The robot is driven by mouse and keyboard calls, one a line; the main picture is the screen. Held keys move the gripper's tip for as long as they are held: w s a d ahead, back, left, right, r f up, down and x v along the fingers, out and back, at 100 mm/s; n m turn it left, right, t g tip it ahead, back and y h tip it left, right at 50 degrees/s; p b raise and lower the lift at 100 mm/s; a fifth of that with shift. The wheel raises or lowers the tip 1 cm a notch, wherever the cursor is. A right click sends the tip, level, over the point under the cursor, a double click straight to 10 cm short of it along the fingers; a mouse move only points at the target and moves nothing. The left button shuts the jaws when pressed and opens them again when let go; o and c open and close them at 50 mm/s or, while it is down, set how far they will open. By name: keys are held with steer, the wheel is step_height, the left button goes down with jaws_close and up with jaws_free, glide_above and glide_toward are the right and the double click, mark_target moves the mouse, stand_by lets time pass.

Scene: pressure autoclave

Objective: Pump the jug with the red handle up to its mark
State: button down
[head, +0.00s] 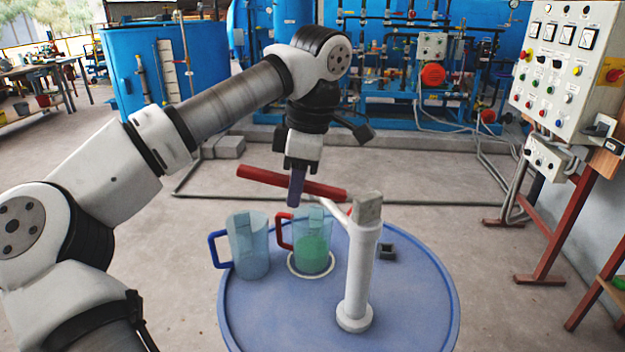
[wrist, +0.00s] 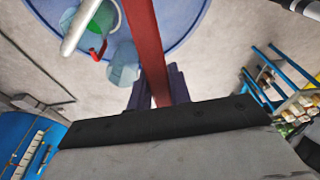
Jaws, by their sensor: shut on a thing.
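The jug with the red handle (head: 313,250) stands upright on a white ring on the round blue table, with green liquid partway up inside. I cannot make out its mark clearly. The white pump (head: 357,285) stands to its right, and its spout (wrist: 78,28) reaches over the jug. The pump's red lever (head: 325,189) sticks out to the left above the jugs. My gripper (head: 296,198) is shut on the lever; in the wrist view the lever (wrist: 146,45) runs between the purple fingers (wrist: 158,90). The red-handled jug also shows there (wrist: 104,18).
A jug with a blue handle (head: 248,250) stands close to the left of the red-handled one. A small dark block (head: 387,252) lies right of the pump. The front of the blue table (head: 280,320) is clear. A control panel (head: 565,65) stands at the right.

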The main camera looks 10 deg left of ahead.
steer(key=shift+d+r+y+p, duration=0.25)
steer(key=shift+r+y+p, duration=0.35)
steer(key=shift+p, duration=0.1)
steer(key=shift+d+r+y+p, duration=0.25)
steer(key=shift+r+y+p, duration=0.25)
steer(key=shift+r+p, duration=0.15)
steer(key=c, duration=1.3)
jaws_free()
